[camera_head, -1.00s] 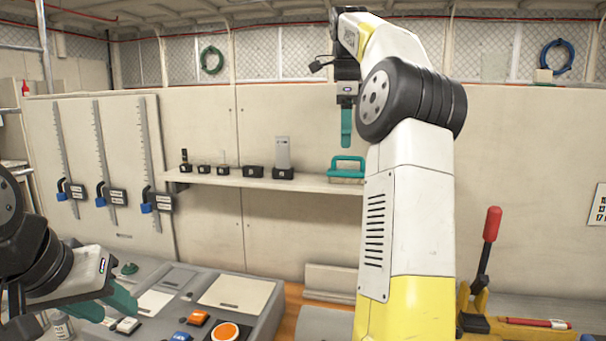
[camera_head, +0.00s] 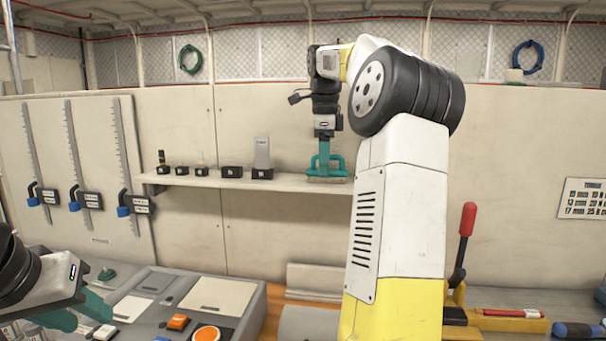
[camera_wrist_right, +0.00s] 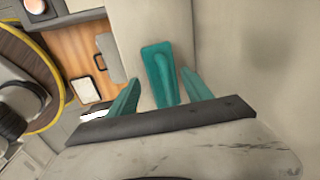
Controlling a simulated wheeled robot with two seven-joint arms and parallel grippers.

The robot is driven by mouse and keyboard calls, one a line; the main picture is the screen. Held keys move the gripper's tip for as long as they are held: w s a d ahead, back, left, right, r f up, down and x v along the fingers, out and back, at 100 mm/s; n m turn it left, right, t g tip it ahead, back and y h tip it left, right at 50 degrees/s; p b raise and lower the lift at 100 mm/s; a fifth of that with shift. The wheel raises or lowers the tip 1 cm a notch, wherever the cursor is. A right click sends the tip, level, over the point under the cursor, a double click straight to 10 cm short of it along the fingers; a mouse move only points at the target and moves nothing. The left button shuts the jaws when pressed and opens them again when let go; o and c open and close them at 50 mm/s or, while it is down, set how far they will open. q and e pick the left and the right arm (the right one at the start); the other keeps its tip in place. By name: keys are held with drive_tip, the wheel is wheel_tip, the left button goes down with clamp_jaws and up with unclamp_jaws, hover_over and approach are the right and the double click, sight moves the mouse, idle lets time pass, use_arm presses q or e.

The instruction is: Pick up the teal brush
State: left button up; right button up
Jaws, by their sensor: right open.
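The teal brush (camera_head: 338,165) rests on the wall shelf at its right end, with its raised handle up. In the right wrist view the brush (camera_wrist_right: 159,72) shows between my two teal fingers, with gaps on both sides. My right gripper (camera_head: 324,160) is open, pointing down at the brush from above, its fingers overlapping the brush in the head view. The right gripper also shows in the wrist view (camera_wrist_right: 160,84). My left gripper (camera_head: 78,311) is low at the left, with its teal fingers apart and nothing seen between them.
The shelf (camera_head: 290,182) also holds several small items on black bases, left of the brush. A grey console (camera_head: 255,320) with buttons stands below left. A red-handled lever (camera_head: 467,220) stands at the right. Clamps hang on the left wall panel.

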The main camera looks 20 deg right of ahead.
clamp_jaws()
drive_tip(key=shift+w+r, duration=0.1)
drive_tip(key=shift+r, duration=1.45)
drive_tip(key=shift+a+r, duration=0.1)
drive_tip(key=shift+r, duration=0.25)
drive_tip(key=s+a+r, duration=0.1)
drive_tip(key=s+a, duration=0.7)
drive_tip(key=s, duration=0.6)
drive_tip(key=shift+w, duration=0.1)
